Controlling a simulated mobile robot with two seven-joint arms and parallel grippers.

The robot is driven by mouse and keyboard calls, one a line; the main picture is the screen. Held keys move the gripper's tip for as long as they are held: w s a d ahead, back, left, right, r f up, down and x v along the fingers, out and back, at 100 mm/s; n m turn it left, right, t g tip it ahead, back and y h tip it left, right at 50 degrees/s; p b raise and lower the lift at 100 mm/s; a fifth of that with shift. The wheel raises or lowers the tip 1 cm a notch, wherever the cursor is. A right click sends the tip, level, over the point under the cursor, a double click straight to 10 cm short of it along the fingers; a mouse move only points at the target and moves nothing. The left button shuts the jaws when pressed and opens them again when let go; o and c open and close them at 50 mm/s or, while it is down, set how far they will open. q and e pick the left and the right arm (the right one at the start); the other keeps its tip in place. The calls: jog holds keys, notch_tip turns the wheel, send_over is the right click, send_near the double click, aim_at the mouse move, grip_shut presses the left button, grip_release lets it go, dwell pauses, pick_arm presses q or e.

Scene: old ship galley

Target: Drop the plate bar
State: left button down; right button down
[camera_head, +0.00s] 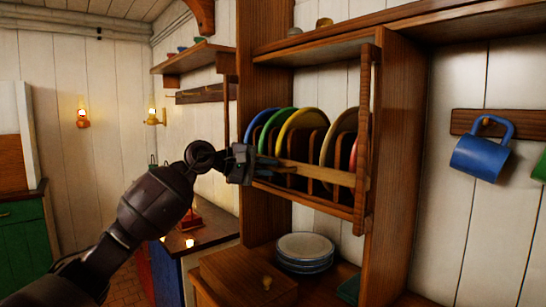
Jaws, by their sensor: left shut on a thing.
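A wooden plate rack (360,205) hangs in the open cupboard on the right wall. A light wooden plate bar (322,174) runs across its front, before the standing plates. The plates include a blue one (256,126), a green one (279,124), a yellow one (297,125) and a tan one (338,128). My left gripper (262,164) is at the left end of the bar and is shut on it. Its fingers hide that end, so the bar's left fastening cannot be seen. My right gripper is not in view.
A stack of pale plates (305,248) and a wooden box (247,277) stand below the rack. A blue mug (481,151) hangs from a peg rail at right. A small shelf (190,60) with bowls juts out above my left arm. Wall lamps glow at left.

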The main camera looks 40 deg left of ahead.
pick_arm(q)
notch_tip(320, 180, down, 4)
jog(key=shift+f+b, duration=0.1)
jog(key=shift+b, duration=0.45)
jog(key=c, duration=1.1)
grip_release()
jog(key=shift+c, duration=0.2)
jog(key=shift+s, duration=0.1)
jog(key=p+v, duration=0.1)
jog(key=v, duration=0.9)
jog(key=shift+s+a, duration=0.15)
jog(key=shift+s, duration=0.1)
